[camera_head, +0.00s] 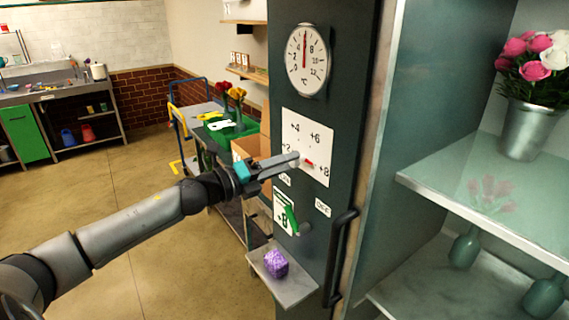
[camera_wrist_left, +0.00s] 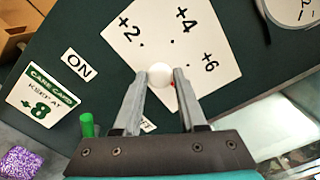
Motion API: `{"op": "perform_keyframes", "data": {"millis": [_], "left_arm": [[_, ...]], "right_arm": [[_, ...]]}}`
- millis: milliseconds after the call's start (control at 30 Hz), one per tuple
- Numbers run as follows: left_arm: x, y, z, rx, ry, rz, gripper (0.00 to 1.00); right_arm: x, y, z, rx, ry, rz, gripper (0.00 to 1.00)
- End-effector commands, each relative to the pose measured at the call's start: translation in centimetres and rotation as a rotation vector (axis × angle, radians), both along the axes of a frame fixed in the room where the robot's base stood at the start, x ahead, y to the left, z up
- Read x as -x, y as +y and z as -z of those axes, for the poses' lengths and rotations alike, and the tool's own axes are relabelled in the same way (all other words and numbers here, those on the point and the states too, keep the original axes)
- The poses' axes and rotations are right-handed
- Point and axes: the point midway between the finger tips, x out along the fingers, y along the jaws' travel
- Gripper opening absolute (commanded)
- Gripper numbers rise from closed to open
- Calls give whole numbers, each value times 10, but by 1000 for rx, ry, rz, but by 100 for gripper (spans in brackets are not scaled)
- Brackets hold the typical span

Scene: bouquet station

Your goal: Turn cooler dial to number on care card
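The cooler dial is a white round knob (camera_wrist_left: 160,75) with a red pointer (camera_head: 309,164), on a white number plate (camera_head: 318,140) marked +2, +4, +6 and +8. The pointer leans right, toward the +8 side. My left gripper (camera_wrist_left: 162,78) has a fingertip on each side of the knob; the knob fills the gap between them. In the head view the left gripper (camera_head: 292,161) covers much of the knob. The care card (camera_wrist_left: 42,101) reads "KEEP AT +8"; it also shows in the head view (camera_head: 281,217), partly behind a green lever (camera_head: 291,219). My right gripper is not in view.
A round thermometer (camera_head: 306,60) hangs above the plate. A small shelf (camera_head: 290,292) with a purple lump (camera_head: 276,263) juts out below. A dark door handle (camera_head: 338,255) stands to the right. A cart (camera_head: 235,195) with flowers and a box is behind my arm.

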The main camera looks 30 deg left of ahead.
Motion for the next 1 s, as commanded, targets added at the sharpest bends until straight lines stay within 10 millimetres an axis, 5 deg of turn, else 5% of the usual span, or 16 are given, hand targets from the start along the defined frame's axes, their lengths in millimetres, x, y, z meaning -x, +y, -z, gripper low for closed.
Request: {"op": "perform_keyframes", "data": {"millis": [233, 633, 1000], "left_arm": [[0, 0, 0, 2, 2, -1, 69], [4, 2, 1, 4, 2, -1, 69], [32, 13, 2, 4, 4, 0, 69]], "right_arm": [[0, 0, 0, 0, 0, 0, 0], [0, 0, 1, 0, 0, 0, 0], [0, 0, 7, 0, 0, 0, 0]]}}
